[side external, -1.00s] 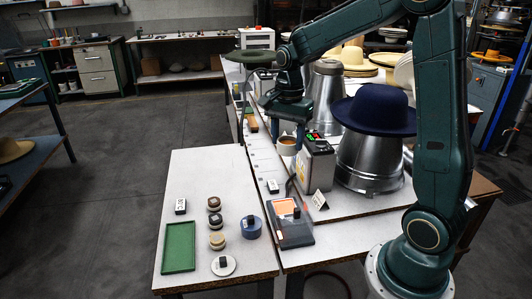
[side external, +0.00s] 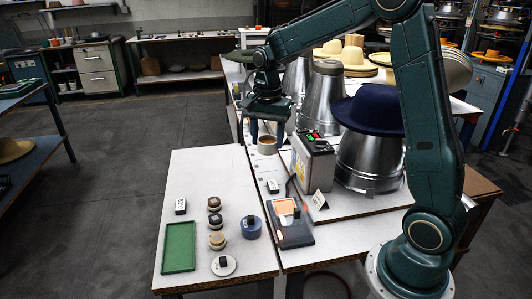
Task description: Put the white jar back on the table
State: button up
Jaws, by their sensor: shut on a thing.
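The white jar (side external: 267,149) is a small round pot with brown contents showing at its open top. My gripper (side external: 267,136) points down and is shut on the jar, with a finger on either side of it.
The grey box (side external: 313,163) with coloured buttons stands right of the jar, before a metal cone with a navy hat (side external: 370,110). A green tray (side external: 179,247), several small tins and a dark flat device (side external: 290,225) lie nearer. The table's left-middle is clear.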

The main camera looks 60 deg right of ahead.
jog(key=w+a+f+n, duration=0.1)
jog(key=w+a+n, duration=0.2)
jog(key=w, duration=0.3)
notch_tip(320, 180, down, 20)
jog(key=shift+s+a+f, duration=0.1)
jog(key=shift+s+a, duration=0.05)
dwell(1.0)
jog(key=shift+f, duration=0.1)
jog(key=o, duration=1.2)
jog(key=shift+r, duration=6.15)
